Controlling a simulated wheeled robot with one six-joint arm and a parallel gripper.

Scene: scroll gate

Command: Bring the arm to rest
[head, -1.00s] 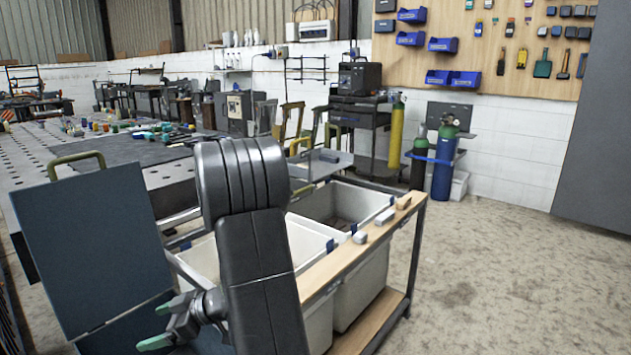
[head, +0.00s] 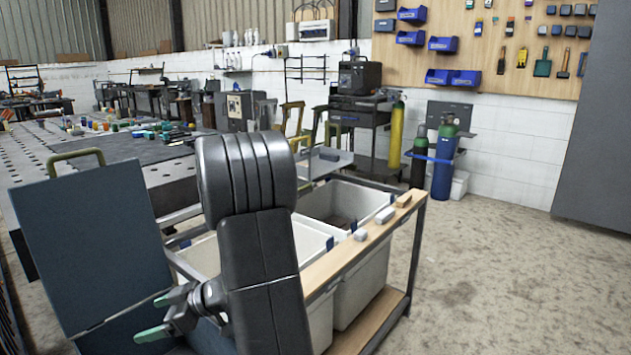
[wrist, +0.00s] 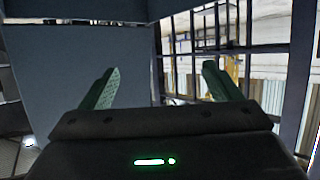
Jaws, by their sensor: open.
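My gripper (head: 165,315) is at the lower left in the head view, low in front of the dark blue-grey panel. Its two green-tipped fingers are apart and point left. The wrist view shows the same open fingers (wrist: 160,88) with nothing between them. My arm is folded, and its dark links cover part of the cart behind it.
A dark blue-grey panel (head: 95,240) with an olive handle stands at the left. A cart with white bins (head: 365,280) and a wooden rail (head: 335,262) stands right behind my arm. A perforated table (head: 30,160) is at the far left. Open floor (head: 510,270) lies to the right.

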